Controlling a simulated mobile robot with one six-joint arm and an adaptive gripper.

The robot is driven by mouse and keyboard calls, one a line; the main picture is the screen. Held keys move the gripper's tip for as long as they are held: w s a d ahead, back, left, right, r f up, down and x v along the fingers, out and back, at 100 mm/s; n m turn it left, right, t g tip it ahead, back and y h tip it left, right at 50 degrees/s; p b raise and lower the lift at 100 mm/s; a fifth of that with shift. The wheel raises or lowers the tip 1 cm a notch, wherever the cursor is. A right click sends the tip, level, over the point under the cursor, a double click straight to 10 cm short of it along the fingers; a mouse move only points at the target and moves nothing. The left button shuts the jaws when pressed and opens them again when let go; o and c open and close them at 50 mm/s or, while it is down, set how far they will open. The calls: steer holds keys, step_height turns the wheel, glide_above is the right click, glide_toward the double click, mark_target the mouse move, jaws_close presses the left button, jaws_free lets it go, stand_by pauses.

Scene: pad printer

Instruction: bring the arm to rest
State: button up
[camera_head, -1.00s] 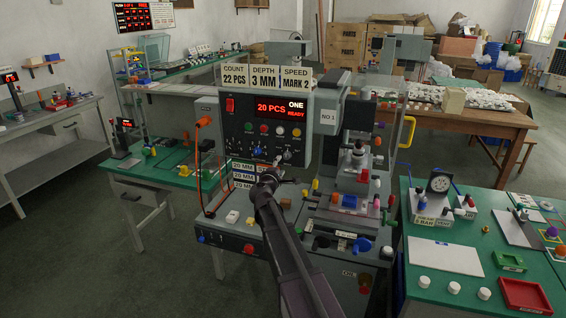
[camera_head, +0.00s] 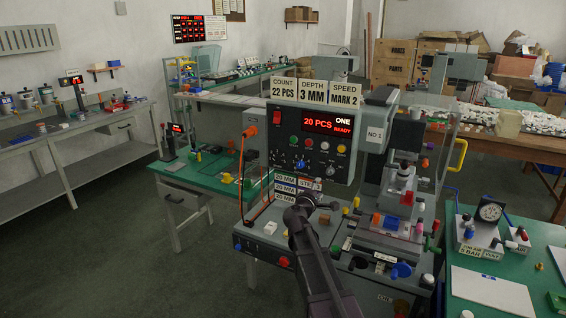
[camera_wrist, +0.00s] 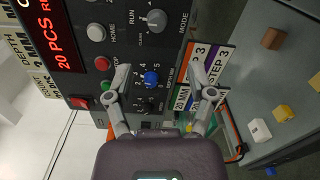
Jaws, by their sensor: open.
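My gripper (camera_head: 308,203) is in front of the lower part of the pad printer's control panel (camera_head: 292,168). It is open and empty. In the wrist view, my gripper's two fingers (camera_wrist: 164,86) stand apart, facing the panel. A blue knob (camera_wrist: 151,78) shows between them, with a black dial below it. I cannot tell the exact distance from the fingers to the panel. The printer's red display (camera_head: 327,124) reads 20 PCS, ONE, READY. My arm reaches up from the bottom of the head view.
Printed step labels (camera_wrist: 205,78) are right of the fingers in the wrist view. The printer's grey ledge (camera_head: 262,238) bears small blocks. A green table (camera_head: 222,180) stands behind left, another green table (camera_head: 475,262) at right. Open floor (camera_head: 120,250) lies to the left.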

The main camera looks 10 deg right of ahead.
steer(key=s+d+f+m+g+y+p, duration=0.1)
steer(key=s+f+m+g+y, duration=0.1)
steer(key=s+f+m+g, duration=0.45)
steer(key=s+f+m+g+y+p, duration=0.1)
steer(key=s+f+m+g, duration=0.15)
steer(key=s, duration=0.65)
steer(key=s+a+f+m+g+y+p, duration=0.1)
steer(key=s+a+f+g+y, duration=0.1)
steer(key=s+a+y, duration=0.2)
steer(key=s+a+f+m+g+y+p, duration=0.1)
steer(key=s+a+f+m+g+y, duration=0.1)
steer(key=s+a, duration=0.4)
steer(key=s+f+g+y, duration=0.1)
steer(key=s, duration=0.4)
steer(key=shift+a+m+y, duration=0.2)
steer(key=shift+m+y, duration=0.1)
steer(key=shift+y, duration=0.1)
steer(key=shift+f, duration=0.1)
